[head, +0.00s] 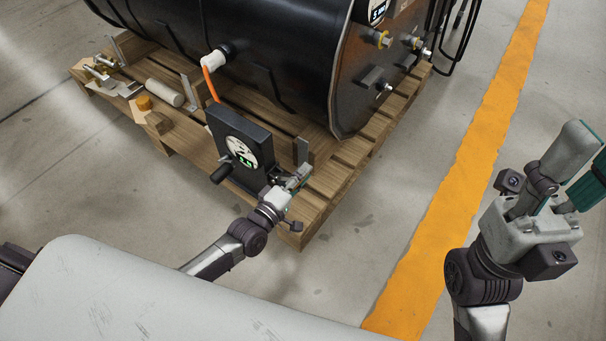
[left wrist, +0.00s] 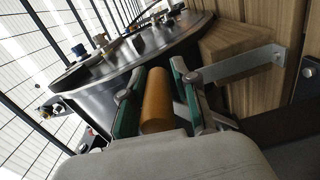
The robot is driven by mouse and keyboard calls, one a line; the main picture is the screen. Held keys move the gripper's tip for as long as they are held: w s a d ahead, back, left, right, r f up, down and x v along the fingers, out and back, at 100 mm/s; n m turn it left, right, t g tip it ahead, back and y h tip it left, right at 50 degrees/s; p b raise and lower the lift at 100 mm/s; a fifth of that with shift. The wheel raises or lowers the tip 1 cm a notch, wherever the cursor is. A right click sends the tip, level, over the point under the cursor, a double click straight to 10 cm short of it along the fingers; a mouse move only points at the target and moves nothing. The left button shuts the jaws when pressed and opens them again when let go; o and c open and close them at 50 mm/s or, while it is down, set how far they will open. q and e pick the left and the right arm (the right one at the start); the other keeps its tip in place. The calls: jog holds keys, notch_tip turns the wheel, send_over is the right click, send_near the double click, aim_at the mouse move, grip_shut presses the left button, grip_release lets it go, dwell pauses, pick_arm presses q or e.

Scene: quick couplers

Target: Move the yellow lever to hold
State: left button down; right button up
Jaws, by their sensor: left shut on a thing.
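The yellow lever (left wrist: 156,100) shows in the left wrist view as an orange-yellow cylinder between two green-padded fingers. My left gripper (left wrist: 157,103) is shut on it. In the head view my left gripper (head: 294,181) is at the right side of a black gauge box (head: 238,140), by the pallet's near edge. The lever is hidden there behind the gripper, and I cannot read any hold mark. The box has a round dial and green digits, and a black handle on its left side. My right gripper (head: 577,165) is open and empty at the far right, over the floor.
A large black tank (head: 275,60) lies on a wooden pallet (head: 345,178). An orange hose (head: 210,84) runs from its white fitting toward the box. Metal clamps (head: 103,78), a pale cylinder (head: 165,92) and a wooden block (head: 157,122) are on the left. The floor around the yellow stripe (head: 455,190) is clear.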

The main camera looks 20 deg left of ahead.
pick_arm(q)
jog(key=shift+w+a+r, duration=0.3)
jog(key=shift+a+r, duration=0.05)
jog(key=shift+r, duration=0.1)
jog(key=c, duration=1)
grip_release()
jog(key=shift+a, duration=0.1)
jog(key=shift+s+f, duration=0.1)
jog(key=shift+s, duration=0.15)
jog(key=v, duration=1.1)
jog(key=shift+s, duration=0.4)
